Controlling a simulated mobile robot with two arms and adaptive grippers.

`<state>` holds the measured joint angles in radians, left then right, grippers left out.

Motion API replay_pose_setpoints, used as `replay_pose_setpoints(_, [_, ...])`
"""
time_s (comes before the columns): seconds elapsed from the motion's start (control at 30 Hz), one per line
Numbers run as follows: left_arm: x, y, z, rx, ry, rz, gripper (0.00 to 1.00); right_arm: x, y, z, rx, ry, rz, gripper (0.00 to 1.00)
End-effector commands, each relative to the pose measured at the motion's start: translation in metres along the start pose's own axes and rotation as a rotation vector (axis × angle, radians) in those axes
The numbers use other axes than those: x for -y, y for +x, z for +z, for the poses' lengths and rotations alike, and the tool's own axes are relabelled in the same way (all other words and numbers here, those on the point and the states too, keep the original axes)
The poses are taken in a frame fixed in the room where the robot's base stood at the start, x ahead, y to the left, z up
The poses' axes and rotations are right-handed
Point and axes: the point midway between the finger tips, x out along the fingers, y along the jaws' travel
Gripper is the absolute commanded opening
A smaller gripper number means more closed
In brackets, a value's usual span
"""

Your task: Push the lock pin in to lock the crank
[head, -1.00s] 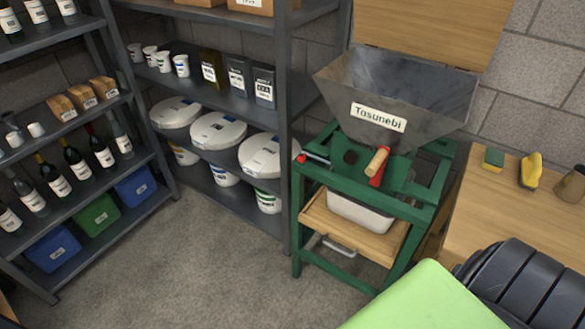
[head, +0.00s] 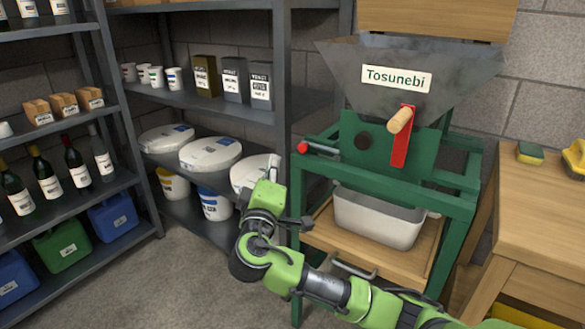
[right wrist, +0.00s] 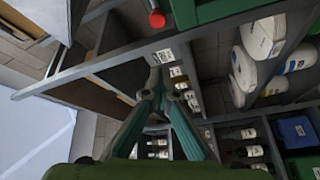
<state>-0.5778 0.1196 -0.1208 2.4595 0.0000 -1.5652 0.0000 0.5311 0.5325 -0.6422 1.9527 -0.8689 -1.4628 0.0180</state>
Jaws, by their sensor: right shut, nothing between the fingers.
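The green crusher stand (head: 410,184) bears a grey hopper labelled Tosunebi (head: 420,88). The crank (head: 402,150) is a red arm on its front, with a wooden handle (head: 400,120) at the top end. The lock pin (head: 303,148) is a red-tipped knob on a metal rod at the stand's upper left. Its red tip also shows at the top of the right wrist view (right wrist: 157,19). My right gripper (head: 273,165) is shut and empty, pointing up, left of and a little below the pin, apart from it. Its fingers also show in the right wrist view (right wrist: 157,88). My left gripper is not in view.
A grey shelf (head: 232,102) with lidded tubs and boxes stands close behind and left of my right gripper. A wooden table (head: 545,205) stands at the right. The floor at front left is clear.

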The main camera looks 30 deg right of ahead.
Motion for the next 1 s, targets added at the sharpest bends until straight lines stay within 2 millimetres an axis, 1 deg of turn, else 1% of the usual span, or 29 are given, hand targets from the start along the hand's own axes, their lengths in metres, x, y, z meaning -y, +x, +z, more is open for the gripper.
replay_pose_setpoints(0.1, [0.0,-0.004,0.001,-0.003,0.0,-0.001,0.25,-0.008,-0.003,-0.001,-0.001,0.012,0.022,0.0])
replay_pose_setpoints(0.37, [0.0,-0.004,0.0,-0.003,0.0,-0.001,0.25,-0.008,-0.002,-0.001,-0.001,0.011,0.019,0.0])
replay_pose_setpoints(0.47, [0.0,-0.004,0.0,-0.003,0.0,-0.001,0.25,-0.008,0.001,-0.001,-0.001,0.01,0.019,0.0])
replay_pose_setpoints(0.53, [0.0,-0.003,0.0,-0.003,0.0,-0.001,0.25,-0.008,0.007,-0.001,0.0,0.009,0.019,0.0])
replay_pose_setpoints(0.67, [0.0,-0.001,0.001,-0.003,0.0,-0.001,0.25,-0.009,0.028,0.0,0.001,0.008,0.022,0.0])
replay_pose_setpoints(1.0, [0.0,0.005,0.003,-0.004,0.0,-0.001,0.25,-0.01,0.101,0.0,0.003,0.01,0.021,0.0])
